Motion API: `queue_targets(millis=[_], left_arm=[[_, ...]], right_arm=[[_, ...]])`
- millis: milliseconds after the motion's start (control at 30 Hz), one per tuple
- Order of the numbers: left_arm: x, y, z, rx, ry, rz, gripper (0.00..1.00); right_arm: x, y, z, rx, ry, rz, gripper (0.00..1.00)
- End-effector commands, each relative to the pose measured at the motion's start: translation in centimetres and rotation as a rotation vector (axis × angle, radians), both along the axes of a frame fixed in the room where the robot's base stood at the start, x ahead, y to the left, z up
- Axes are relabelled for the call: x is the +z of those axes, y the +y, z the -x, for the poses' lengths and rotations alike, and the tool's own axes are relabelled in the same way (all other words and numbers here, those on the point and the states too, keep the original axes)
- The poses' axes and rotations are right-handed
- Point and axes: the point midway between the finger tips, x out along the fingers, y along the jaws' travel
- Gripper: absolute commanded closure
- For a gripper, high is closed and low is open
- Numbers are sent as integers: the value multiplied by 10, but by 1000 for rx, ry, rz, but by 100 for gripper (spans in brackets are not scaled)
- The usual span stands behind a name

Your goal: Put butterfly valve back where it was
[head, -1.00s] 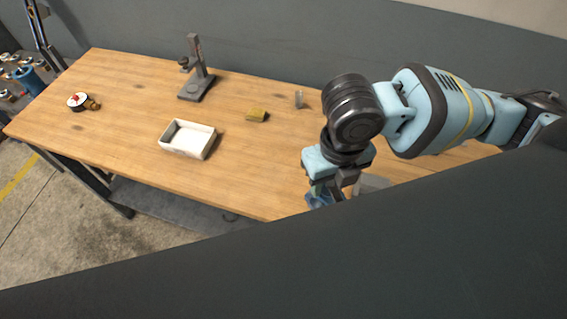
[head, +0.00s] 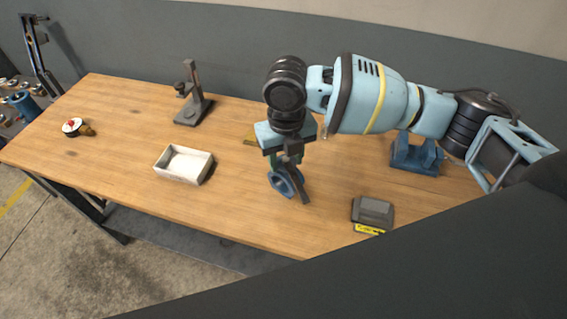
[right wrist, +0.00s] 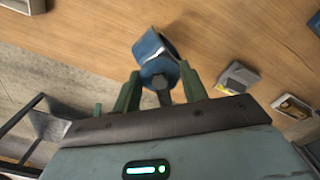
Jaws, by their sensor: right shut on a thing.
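The butterfly valve (head: 282,185) is a blue ring-shaped body with a dark lever. My right gripper (head: 286,160) is shut on it and holds it over the middle of the wooden table; the gap below it is hard to judge. In the right wrist view the valve (right wrist: 155,50) sticks out beyond the green fingers of the right gripper (right wrist: 160,90), its ring opening showing. The gripper hides part of the valve in the head view. My left gripper is not in view.
On the table (head: 130,155) are a white tray (head: 161,172), a dark stand (head: 192,108), a gauge (head: 74,128), a half-hidden yellow block (head: 250,139), a grey block with a yellow label (head: 372,213) and a blue fixture (head: 418,157). The front-left tabletop is largely clear.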

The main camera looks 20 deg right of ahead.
Motion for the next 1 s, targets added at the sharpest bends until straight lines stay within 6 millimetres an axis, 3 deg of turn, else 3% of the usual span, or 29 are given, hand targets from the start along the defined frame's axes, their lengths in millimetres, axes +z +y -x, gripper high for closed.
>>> queue_targets(millis=[300, 533, 967, 1000], left_arm=[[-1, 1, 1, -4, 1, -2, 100], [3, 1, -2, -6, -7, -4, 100], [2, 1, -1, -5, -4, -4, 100], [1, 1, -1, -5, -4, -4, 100]], right_arm=[[1, 3, -11, -3, -3, -1, 84], [-30, 2, -9, -1, -4, -1, 84], [-37, 2, -9, -1, -4, -1, 84], [-39, 2, -9, -1, -2, 0, 56]])
